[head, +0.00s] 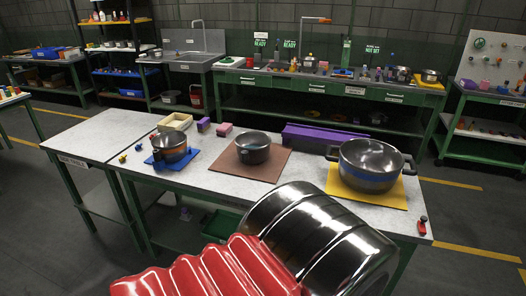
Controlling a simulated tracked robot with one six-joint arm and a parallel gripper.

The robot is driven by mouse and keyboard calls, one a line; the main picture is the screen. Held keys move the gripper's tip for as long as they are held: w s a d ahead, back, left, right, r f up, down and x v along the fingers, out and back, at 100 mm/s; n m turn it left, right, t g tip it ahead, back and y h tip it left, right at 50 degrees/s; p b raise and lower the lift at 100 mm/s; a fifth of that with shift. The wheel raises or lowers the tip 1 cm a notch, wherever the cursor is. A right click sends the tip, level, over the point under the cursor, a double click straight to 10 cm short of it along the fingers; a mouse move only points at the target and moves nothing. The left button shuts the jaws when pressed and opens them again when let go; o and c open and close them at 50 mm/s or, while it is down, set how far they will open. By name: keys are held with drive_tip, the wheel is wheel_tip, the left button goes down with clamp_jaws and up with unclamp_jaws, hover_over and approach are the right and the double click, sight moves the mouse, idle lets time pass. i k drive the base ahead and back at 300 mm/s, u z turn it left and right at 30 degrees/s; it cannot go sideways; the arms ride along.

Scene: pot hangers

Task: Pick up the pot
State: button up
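Three pots stand upright on the near table, each on its own mat. In the middle, a small dark steel pot (253,153) sits on a brown mat (280,156). At the right, a large steel pot (370,180) with two dark side handles and a blue band sits on a yellow mat (395,203). The frame does not show which pot is meant. My gripper is not in view.
A long purple box (335,138) lies behind the pots. A cream tray (176,121) and small purple and pink blocks are at the back left. A small red item (422,226) is at the right front corner.

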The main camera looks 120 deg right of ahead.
sight(252, 150)
drive_tip(key=z, duration=4.35)
